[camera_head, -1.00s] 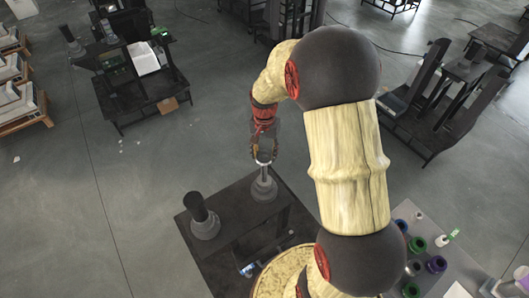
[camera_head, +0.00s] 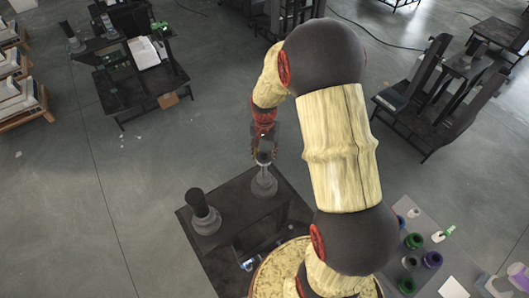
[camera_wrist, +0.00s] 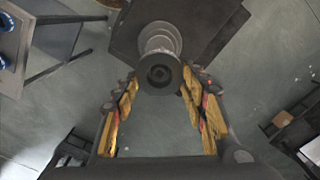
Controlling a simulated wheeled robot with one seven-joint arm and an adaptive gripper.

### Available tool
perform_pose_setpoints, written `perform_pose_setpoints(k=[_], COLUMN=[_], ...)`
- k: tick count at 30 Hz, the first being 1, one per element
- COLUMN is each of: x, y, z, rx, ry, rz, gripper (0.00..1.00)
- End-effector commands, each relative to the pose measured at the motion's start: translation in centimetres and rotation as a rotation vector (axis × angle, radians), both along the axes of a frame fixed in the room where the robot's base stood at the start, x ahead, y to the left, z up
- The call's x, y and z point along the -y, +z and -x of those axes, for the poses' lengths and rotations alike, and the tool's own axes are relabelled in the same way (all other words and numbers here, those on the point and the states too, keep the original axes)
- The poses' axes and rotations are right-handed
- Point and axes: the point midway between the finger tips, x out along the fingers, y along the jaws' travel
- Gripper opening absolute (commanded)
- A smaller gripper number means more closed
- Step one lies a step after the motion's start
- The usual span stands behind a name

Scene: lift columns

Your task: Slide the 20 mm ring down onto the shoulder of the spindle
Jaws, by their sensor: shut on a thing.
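My gripper (camera_head: 264,156) is above the spindle (camera_head: 264,184), a grey upright post on a wider base at the back right of the dark table (camera_head: 236,190). In the wrist view, my gripper (camera_wrist: 159,88) has its yellow-padded fingers on either side of a dark round ring (camera_wrist: 161,84) and is shut on it. The spindle (camera_wrist: 159,38) shows just beyond the ring as lighter grey steps. The ring appears roughly in line with the spindle. The ring hides part of the spindle, so I cannot tell how far it is on the spindle or whether it touches the shoulder.
A second dark post (camera_head: 202,212) on a grey base stands to the left on the same table. A grey side table (camera_head: 430,215) at the right holds several green, purple and blue rings and a bottle. Dark workstations stand farther off, with open floor between.

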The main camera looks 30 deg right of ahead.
Motion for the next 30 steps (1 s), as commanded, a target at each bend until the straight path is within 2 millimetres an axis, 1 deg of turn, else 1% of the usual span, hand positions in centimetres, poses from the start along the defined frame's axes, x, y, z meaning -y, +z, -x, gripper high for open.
perform_pose_setpoints(k=[30], x=[0.0], y=[-4.7], z=[0.0], rx=[0.001], ry=[0.000], rz=[0.000], gripper=[0.15])
